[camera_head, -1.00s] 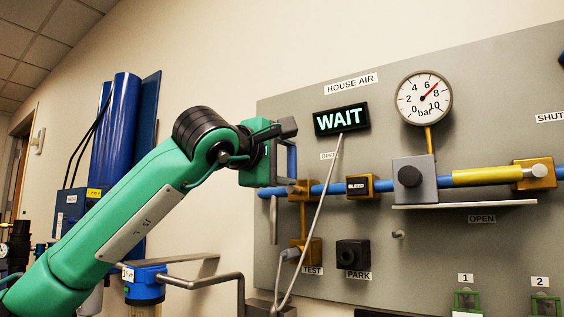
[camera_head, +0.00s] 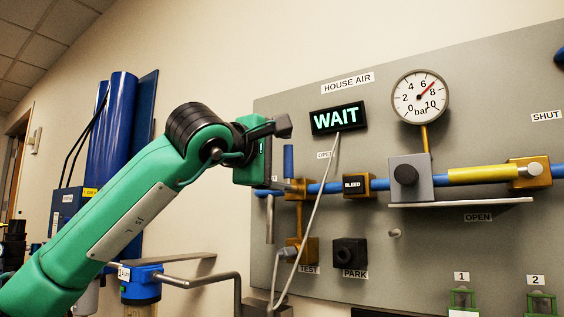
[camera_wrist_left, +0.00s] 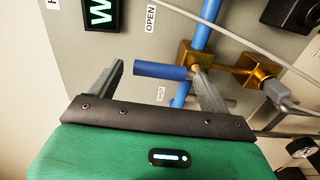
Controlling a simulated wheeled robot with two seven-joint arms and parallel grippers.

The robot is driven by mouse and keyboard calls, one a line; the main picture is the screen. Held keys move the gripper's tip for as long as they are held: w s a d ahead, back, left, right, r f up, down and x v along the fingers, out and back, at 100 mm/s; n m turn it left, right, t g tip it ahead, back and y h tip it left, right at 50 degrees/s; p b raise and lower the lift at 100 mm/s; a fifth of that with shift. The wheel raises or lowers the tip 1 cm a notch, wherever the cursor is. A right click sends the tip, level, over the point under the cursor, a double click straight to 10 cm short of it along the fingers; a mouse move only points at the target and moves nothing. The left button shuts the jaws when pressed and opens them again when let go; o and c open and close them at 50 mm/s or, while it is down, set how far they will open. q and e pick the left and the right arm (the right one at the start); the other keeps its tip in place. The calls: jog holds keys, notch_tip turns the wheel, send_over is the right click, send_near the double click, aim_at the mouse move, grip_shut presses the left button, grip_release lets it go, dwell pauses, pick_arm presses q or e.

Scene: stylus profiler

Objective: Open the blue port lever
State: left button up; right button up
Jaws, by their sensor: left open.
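The blue port lever (camera_head: 289,160) is a short blue bar standing upright at the left end of the blue pipe, by a brass fitting. In the left wrist view the lever (camera_wrist_left: 160,70) lies crosswise between my finger ends. My left gripper (camera_head: 284,156) is open at the lever, one finger above it and one below. It also shows in the left wrist view (camera_wrist_left: 155,76), with a gap on the palm side of the lever. I cannot tell whether a finger touches it. An OPEN label (camera_head: 325,155) is right of the lever. My right gripper is not in view.
The blue pipe (camera_head: 328,188) runs right past a BLEED block (camera_head: 355,185) to a grey valve block (camera_head: 411,178). A lit WAIT sign (camera_head: 337,118) and a gauge (camera_head: 420,97) sit above. A thin grey hose (camera_head: 314,210) hangs close right of the lever.

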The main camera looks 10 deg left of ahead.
pick_arm(q)
jog(key=b+v, duration=0.4)
jog(key=v, duration=0.9)
jog(key=shift+b, duration=0.4)
